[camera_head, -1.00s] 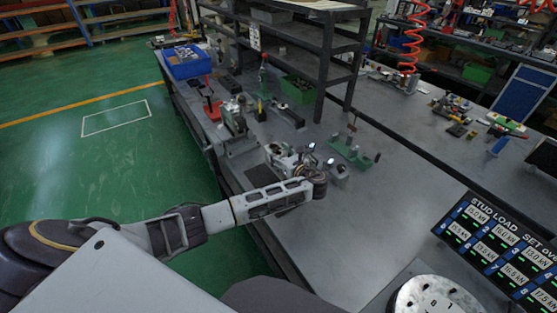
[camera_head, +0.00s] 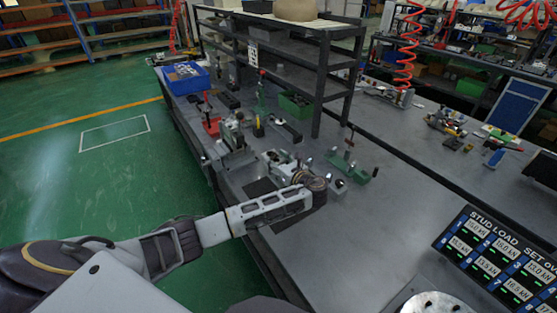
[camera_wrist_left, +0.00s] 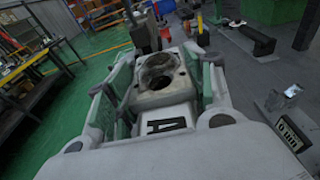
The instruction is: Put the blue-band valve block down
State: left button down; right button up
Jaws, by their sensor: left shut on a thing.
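A pale valve block (camera_wrist_left: 165,78) with a round bore on top and a face marked "A" sits between the fingers of my left gripper (camera_wrist_left: 158,88) in the left wrist view. The gripper is shut on it. No blue band shows on its visible faces. In the head view my left gripper (camera_head: 283,163) is over the grey bench (camera_head: 330,240), and the block there is small and partly hidden by the gripper. I cannot tell whether the block touches the bench. My right gripper is not in view.
A dark square mat (camera_head: 258,188) lies near the bench's left edge. A green fixture (camera_head: 352,167) stands right of the gripper, and a vise-like fixture (camera_head: 235,145) beyond it. A blue bin (camera_head: 185,77) and shelf rack (camera_head: 320,75) stand farther back. The front bench is mostly clear.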

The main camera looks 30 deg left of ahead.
pick_arm(q)
jog(key=shift+w+r, duration=0.15)
jog(key=shift+r, duration=0.05)
jog(key=shift+w+d+m+t+h, duration=0.4)
jog(key=shift+w+d+m+t, duration=0.1)
jog(key=shift+w+t, duration=0.25)
jog(key=w+d+r+m+t+h, duration=0.5)
jog(key=w+d+r+m+h, duration=0.15)
jog(key=d, duration=0.35)
jog(key=s+d+r+m+t+h, duration=0.1)
jog(key=s+d+r+m+h, duration=0.15)
jog(key=r, duration=0.35)
jog(key=s+d+r+m+t+h, duration=0.1)
jog(key=d+r+m+h, duration=0.1)
jog(key=d+r+h, duration=0.35)
jog(key=s+a+f, duration=0.4)
jog(key=s+f, duration=0.4)
jog(key=f, duration=0.2)
jog(key=s+a+f+y, duration=0.1)
jog(key=s+a+f, duration=0.3)
jog(key=s+f, duration=0.3)
notch_tip(320, 180, down, 3)
jog(key=shift+s+a, duration=0.3)
jog(key=shift+s, duration=0.05)
